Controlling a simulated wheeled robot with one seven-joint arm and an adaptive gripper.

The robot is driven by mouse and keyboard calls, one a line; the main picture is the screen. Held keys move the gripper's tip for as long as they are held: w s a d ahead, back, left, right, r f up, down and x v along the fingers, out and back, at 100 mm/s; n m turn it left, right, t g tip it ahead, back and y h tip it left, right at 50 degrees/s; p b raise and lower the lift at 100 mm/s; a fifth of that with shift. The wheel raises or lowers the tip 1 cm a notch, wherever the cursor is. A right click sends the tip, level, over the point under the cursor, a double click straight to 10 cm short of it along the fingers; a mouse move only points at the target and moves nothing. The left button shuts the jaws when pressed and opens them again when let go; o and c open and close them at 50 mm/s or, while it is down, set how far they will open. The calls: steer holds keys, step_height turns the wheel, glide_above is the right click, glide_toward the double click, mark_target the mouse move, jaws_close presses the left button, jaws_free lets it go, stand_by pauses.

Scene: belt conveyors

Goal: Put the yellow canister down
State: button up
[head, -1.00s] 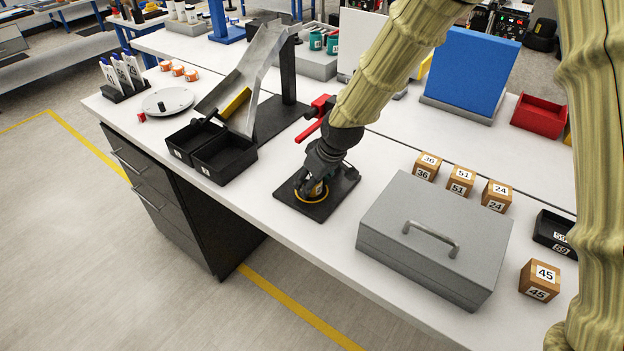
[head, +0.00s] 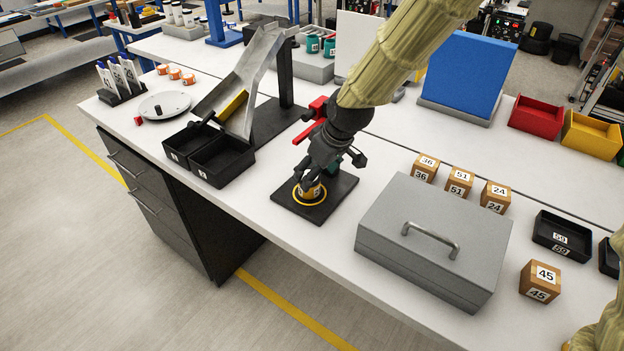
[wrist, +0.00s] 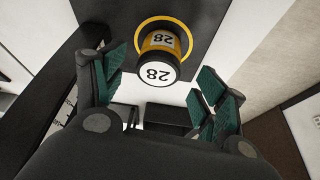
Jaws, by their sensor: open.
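The yellow canister (head: 309,190) stands upright on a black square plate (head: 337,203), inside a yellow ring. Its black and yellow body, with white labels reading 28, shows in the wrist view (wrist: 160,54). My gripper (head: 316,180) is just above and behind the canister in the head view and partly hides it. In the wrist view my gripper (wrist: 166,95) has its green-padded fingers spread wide on either side, apart from the canister. Nothing is held between them.
A red clamp (head: 314,120) stands behind the plate. A grey lidded box (head: 400,253) is close on the right, with numbered wooden cubes (head: 424,169) behind it. Black bins (head: 222,162) and a metal chute (head: 247,82) are on the left. White table shows between them.

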steer(key=v, duration=0.6)
steer(key=shift+r+b, duration=0.2)
steer(key=shift+b, duration=0.2)
